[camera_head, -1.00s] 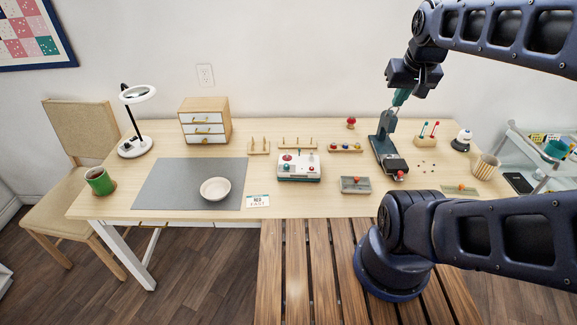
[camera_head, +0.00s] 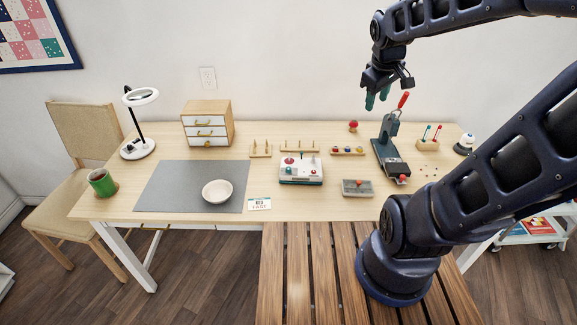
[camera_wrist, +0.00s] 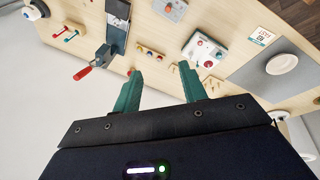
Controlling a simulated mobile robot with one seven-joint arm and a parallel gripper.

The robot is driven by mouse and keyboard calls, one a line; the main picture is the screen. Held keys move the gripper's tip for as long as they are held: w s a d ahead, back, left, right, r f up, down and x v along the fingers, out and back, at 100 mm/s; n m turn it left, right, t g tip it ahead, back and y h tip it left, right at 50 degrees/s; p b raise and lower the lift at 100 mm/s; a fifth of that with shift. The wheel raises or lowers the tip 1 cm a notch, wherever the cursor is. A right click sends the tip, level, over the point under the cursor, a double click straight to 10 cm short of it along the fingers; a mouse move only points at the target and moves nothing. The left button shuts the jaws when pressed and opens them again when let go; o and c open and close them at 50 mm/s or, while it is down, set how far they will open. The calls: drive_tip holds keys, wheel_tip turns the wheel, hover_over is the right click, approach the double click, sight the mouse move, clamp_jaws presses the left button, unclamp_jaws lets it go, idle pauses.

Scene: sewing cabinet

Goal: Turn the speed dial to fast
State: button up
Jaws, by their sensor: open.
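A white control box (camera_head: 301,171) with a teal base stands mid-table. It has a red knob (camera_head: 289,160) at its left and a teal-topped lever (camera_head: 301,155); which part is the speed dial, and its setting, are too small to read. The box also shows in the wrist view (camera_wrist: 203,50), beyond my fingertips. A small printed card (camera_head: 259,204) lies at its front left. My gripper (camera_head: 377,98) is open and empty, high above the table's back, right of the box and beside the press's red handle. Its two teal fingers show apart in the wrist view (camera_wrist: 160,82).
A dark press (camera_head: 391,145) with a raised red handle (camera_head: 403,100) stands right of the box. Peg racks (camera_head: 300,146) and a bead rack (camera_head: 347,151) sit behind it. A bowl (camera_head: 217,191) rests on the grey mat (camera_head: 165,187).

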drive_tip(key=w+a+f+n, duration=0.5)
drive_tip(key=w+n, duration=0.1)
drive_tip(key=n+g+y, duration=0.1)
drive_tip(key=n+g, duration=0.2)
drive_tip(key=n, duration=1.6)
hover_over(288, 168)
wheel_tip(288, 168, down, 20)
wheel_tip(288, 168, down, 10)
drive_tip(key=shift+w+f, duration=0.1)
drive_tip(key=shift+w, duration=0.05)
clamp_jaws()
